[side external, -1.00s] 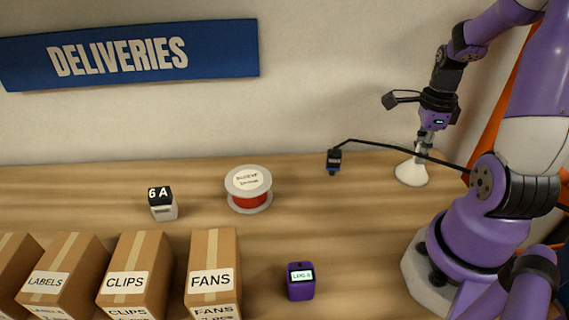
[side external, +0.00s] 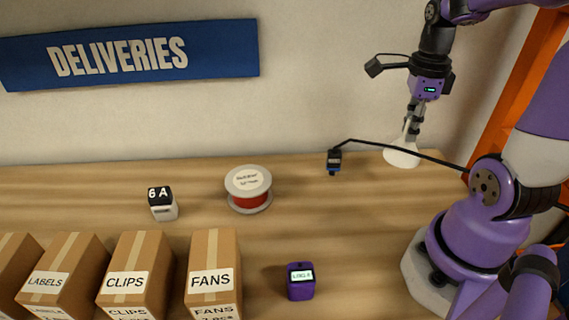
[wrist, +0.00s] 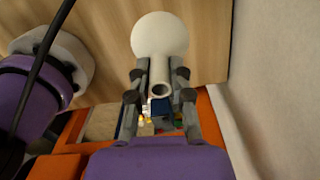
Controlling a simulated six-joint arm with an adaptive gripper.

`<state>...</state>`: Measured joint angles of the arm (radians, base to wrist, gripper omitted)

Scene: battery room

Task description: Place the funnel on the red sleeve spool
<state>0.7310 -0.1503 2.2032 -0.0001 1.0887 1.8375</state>
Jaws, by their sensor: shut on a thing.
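The white funnel (side external: 402,156) is in my gripper (side external: 413,122), which is shut on its narrow stem. The funnel hangs wide end down, slightly tilted, above the right part of the table. In the wrist view the funnel (wrist: 160,38) shows with its stem opening between the two fingers of my gripper (wrist: 160,85). The red sleeve spool (side external: 249,190) stands on the table left of the funnel, with pale flanges, red winding and a label on top. Nothing sits on it. The spool is not in the wrist view.
A 6A block (side external: 162,203) is left of the spool. A purple labelled block (side external: 300,281) and boxes, including the FANS box (side external: 213,262), stand in front. Wood around the spool is clear.

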